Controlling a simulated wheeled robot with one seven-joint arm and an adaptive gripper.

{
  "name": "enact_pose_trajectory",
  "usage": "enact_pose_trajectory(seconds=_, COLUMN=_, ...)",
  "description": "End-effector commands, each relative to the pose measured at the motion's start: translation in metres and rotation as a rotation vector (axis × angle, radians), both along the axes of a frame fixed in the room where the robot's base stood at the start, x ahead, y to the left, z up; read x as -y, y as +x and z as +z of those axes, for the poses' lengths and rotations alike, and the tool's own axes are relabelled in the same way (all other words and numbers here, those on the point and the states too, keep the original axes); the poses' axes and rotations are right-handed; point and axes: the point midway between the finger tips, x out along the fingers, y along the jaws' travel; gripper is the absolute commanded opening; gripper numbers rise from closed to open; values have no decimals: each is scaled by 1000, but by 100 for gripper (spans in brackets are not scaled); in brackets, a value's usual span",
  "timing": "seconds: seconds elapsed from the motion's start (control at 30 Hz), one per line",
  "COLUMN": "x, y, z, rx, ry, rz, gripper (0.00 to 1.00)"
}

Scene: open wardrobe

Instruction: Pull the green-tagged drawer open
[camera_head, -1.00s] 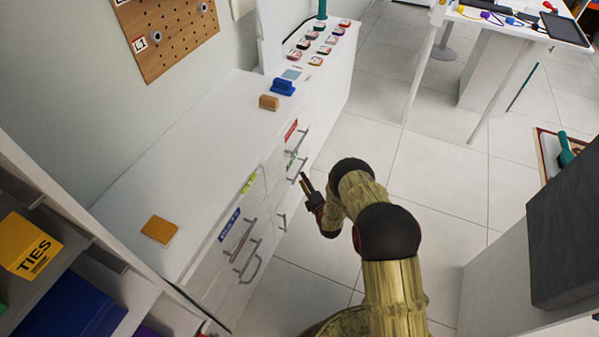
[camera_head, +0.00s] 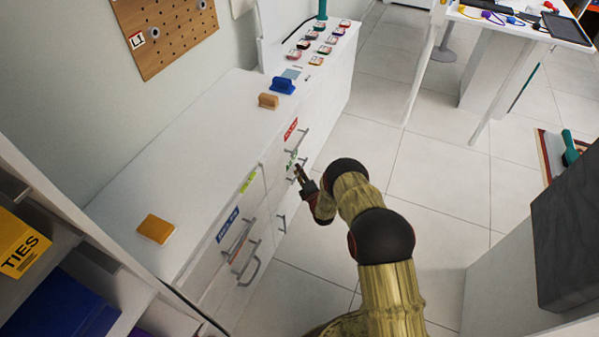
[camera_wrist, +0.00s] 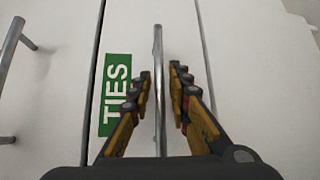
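The drawer with the green tag (camera_wrist: 116,92), which reads TIES, is in the white cabinet; in the head view the tag (camera_head: 291,160) is small, below the red tag. Its metal bar handle (camera_wrist: 158,60) runs lengthwise between the two fingers in the wrist view. My gripper (camera_wrist: 160,82) is open, with one finger on each side of the bar and gaps showing at the tips. In the head view my gripper (camera_head: 299,172) is at the cabinet front by the green tag. The drawer front looks flush with its neighbours.
Other drawers carry a red tag (camera_head: 290,129), a yellow-green tag (camera_head: 248,182) and a blue tag (camera_head: 228,225). Another handle (camera_wrist: 28,42) is at the left in the wrist view. An orange block (camera_head: 156,229) lies on the cabinet top. Tiled floor (camera_head: 440,190) is clear to the right.

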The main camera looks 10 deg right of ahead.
Motion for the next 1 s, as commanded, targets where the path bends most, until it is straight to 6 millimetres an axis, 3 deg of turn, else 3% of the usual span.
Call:
enact_pose_trajectory(seconds=0.3, x=0, y=0, z=0, rx=0, ry=0, rz=0, gripper=0)
enact_pose_trajectory(seconds=1.0, x=0, y=-1, z=-1, rx=-1, ry=0, rz=0, gripper=0)
